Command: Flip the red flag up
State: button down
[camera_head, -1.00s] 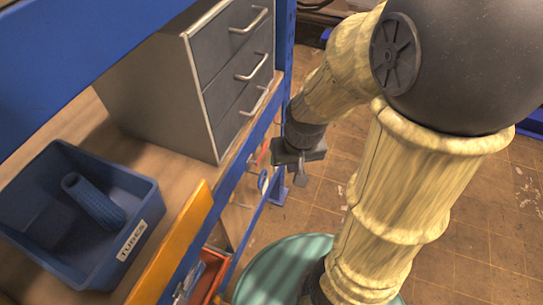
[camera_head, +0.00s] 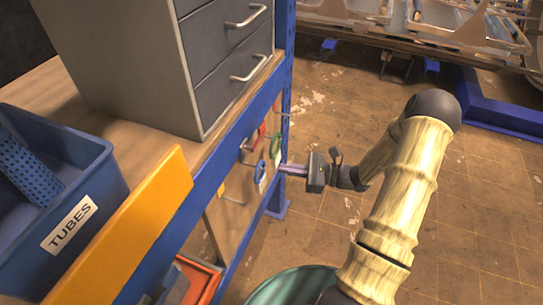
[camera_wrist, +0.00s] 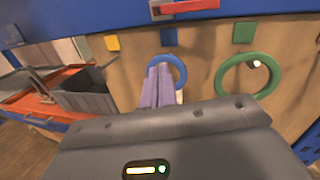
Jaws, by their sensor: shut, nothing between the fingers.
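A blue ring (camera_wrist: 172,66) and a green ring (camera_wrist: 249,76) hang on the wooden board, near coloured squares. A blue TUBES bin (camera_head: 85,165), an orange panel (camera_head: 130,230) and a grey drawer cabinet (camera_head: 150,70) are on the left. Open floor lies right.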

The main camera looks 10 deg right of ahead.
jog(key=w+d+f+m+t+b, duration=0.1)
jog(key=w+d+f+m+t, duration=0.1)
jog(key=d+t, duration=0.3)
jog(key=shift+w+f+m, duration=0.35)
jog(key=shift+m, duration=0.55)
jog(key=p+x, duration=0.1)
jog(key=x, duration=0.8)
jog(key=shift+w+a, duration=0.2)
jog(key=shift+a, duration=0.05)
notch_tip(320, 180, up, 4)
send_over(272, 152)
jog(key=s, duration=0.2)
jog(key=shift+s+a+p, duration=0.1)
jog(key=shift+a+p, duration=0.3)
jog(key=shift+p, duration=0.05)
jog(key=shift+w, duration=0.2)
